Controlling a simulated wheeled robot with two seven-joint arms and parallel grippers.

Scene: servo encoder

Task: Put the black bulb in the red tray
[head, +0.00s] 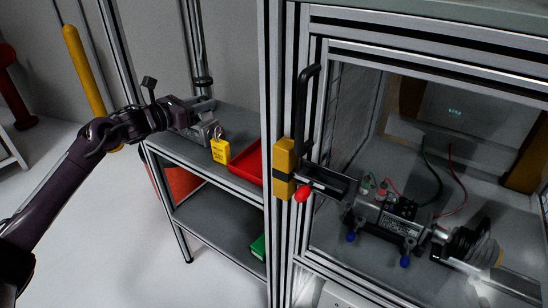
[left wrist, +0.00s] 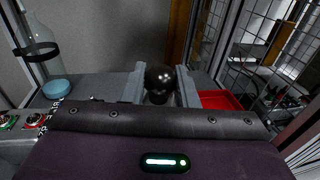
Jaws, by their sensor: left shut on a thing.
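My left gripper (head: 208,128) is above the grey shelf, to the left of the red tray (head: 247,162). In the left wrist view the black bulb (left wrist: 159,78) is round and glossy and sits between the two grey fingers of my left gripper (left wrist: 160,88), which is shut on it. I cannot make out the bulb in the head view. The red tray also shows in the left wrist view (left wrist: 222,99), just right of the fingers. The tray is partly hidden by the frame post in the head view. My right gripper is not in view.
A metal frame post (head: 272,80) with a yellow latch block (head: 285,165) stands right of the tray. The enclosure at right holds a motor rig (head: 388,217). A clear bottle with a blue base (left wrist: 56,89) stands at left in the wrist view.

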